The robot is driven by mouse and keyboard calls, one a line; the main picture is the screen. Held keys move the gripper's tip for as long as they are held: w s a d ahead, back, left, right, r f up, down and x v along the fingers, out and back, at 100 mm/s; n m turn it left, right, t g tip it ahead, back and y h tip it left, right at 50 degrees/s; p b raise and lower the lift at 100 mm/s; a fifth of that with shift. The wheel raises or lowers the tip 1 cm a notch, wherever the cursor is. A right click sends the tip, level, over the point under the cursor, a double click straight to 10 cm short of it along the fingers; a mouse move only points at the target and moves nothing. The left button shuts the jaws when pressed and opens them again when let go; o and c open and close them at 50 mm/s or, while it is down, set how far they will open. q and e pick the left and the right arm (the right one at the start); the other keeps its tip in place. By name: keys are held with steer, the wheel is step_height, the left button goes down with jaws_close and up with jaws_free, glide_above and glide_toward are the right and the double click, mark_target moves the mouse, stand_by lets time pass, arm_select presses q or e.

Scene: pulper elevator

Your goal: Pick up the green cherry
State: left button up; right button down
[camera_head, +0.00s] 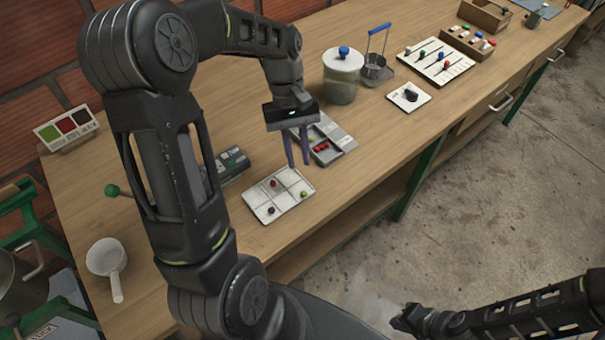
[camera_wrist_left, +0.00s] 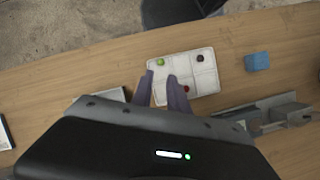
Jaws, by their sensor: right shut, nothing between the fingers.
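The green cherry (camera_head: 303,194) lies in a cell at the right end of a white divided tray (camera_head: 252,197). In the left wrist view the green cherry (camera_wrist_left: 160,62) sits in a corner cell, just beyond the fingertips. A red cherry (camera_head: 273,184) and a dark cherry (camera_head: 271,210) lie in other cells. My left gripper (camera_head: 298,165) points down above the bench, near the back right of the tray. Its fingers (camera_wrist_left: 160,77) are apart with nothing between them. My right gripper (camera_head: 402,324) is shut and empty, low in front of the bench.
A grey tray (camera_head: 340,138) with red and green pieces lies behind the left gripper. A lidded jar (camera_head: 341,80) stands further back. A blue block (camera_wrist_left: 257,61) shows beside the white tray in the left wrist view. A white scoop (camera_head: 106,258) lies at the left.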

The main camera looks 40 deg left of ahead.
mark_target(303, 191)
arm_select(q)
steer(key=shift+s+d+f, duration=0.25)
steer(key=shift+f, duration=0.15)
steer(key=shift+x, duration=0.8)
steer(key=p+x, duration=0.1)
steer(key=x, duration=0.4)
steer(key=shift+f, duration=0.15)
steer(key=shift+c, duration=0.4)
jaws_close()
